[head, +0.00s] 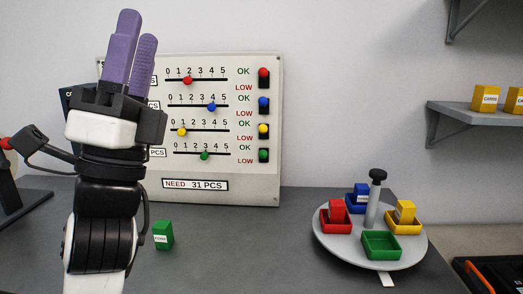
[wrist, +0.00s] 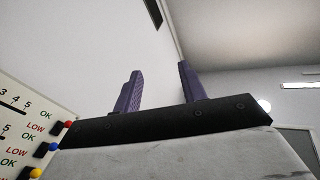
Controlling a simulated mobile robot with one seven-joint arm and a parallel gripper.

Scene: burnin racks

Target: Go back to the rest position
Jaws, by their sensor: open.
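My gripper (head: 132,50) points upward at the left of the head view, with purple fingers in front of the white panel. In the wrist view its two purple fingers (wrist: 164,92) stand apart with nothing between them, so it is open and empty. The fingers point up toward the bare wall and ceiling. My arm hides the left part of the panel and some of the table behind it.
The slider panel (head: 240,190) stands on the grey table (head: 250,260). A green block (head: 163,235) is right of my arm. A round tray (head: 335,250) with coloured bins stands at right. A wall shelf (head: 470,110) holds yellow boxes.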

